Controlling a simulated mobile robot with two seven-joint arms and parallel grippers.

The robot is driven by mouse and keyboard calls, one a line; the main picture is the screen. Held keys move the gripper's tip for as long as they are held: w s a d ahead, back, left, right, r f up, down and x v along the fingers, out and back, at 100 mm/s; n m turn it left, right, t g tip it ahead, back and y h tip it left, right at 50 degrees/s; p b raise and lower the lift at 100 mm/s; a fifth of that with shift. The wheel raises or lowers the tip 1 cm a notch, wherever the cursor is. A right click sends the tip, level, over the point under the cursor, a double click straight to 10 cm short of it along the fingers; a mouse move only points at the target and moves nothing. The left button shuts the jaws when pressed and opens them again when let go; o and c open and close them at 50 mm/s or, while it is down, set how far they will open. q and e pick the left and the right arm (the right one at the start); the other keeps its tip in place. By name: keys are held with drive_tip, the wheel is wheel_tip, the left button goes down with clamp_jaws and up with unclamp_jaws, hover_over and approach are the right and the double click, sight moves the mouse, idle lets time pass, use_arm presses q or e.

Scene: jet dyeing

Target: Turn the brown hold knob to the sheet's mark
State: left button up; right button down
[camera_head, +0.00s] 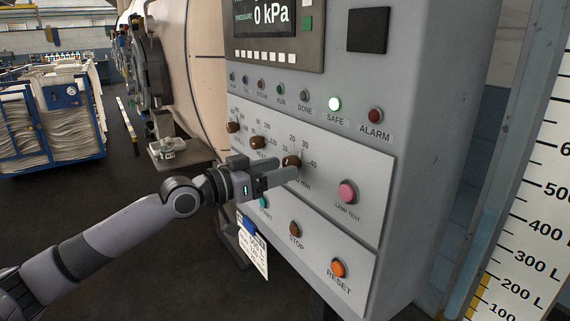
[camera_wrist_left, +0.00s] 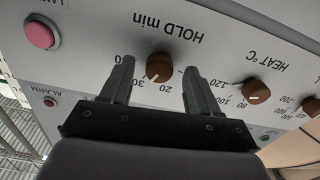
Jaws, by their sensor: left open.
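The brown hold knob (camera_head: 291,161) is on the grey control panel, with a dial of 10 to 40 around it. In the left wrist view, which is upside down, the knob (camera_wrist_left: 159,66) sits between the finger lines under the words HOLD min. Its white pointer line faces the number side; the exact setting is hard to read. My left gripper (camera_head: 277,173) is open at the knob, one finger on each side, with visible gaps in the wrist view. The sheet (camera_head: 253,250) hangs below from a blue clip; its writing is too small to read. My right gripper is not seen.
The heat knob (camera_head: 257,142) and another brown knob (camera_head: 233,127) sit left of the hold knob. The pink lamp test button (camera_head: 348,191), stop button (camera_head: 295,229) and reset button (camera_head: 339,268) are nearby. A laden blue cart (camera_head: 88,105) stands far left.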

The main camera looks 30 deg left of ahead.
use_arm(q)
drive_tip(key=shift+x, duration=1.2)
drive_tip(key=c, duration=1)
drive_tip(key=shift+c, duration=0.2)
